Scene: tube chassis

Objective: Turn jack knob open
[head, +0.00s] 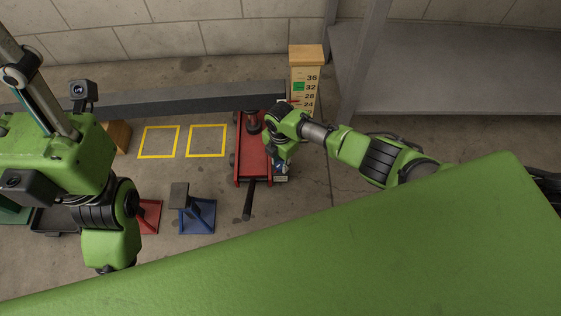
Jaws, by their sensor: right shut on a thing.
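A red floor jack (254,151) stands on the concrete floor near the middle, with a dark round lifting pad at its far end and a black handle (248,203) pointing toward me. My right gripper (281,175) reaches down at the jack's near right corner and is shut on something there. The knob itself is hidden by the gripper and wrist. My left arm (105,225) hangs at the left, bent downward; its gripper fingers are not in view.
A wooden post with a height scale (306,78) stands behind the jack. A grey beam (190,98) lies along the wall. Blue (197,214) and red (149,215) stands sit left of the jack. Two yellow floor squares (206,141) are empty. A grey shelf (450,75) is at right.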

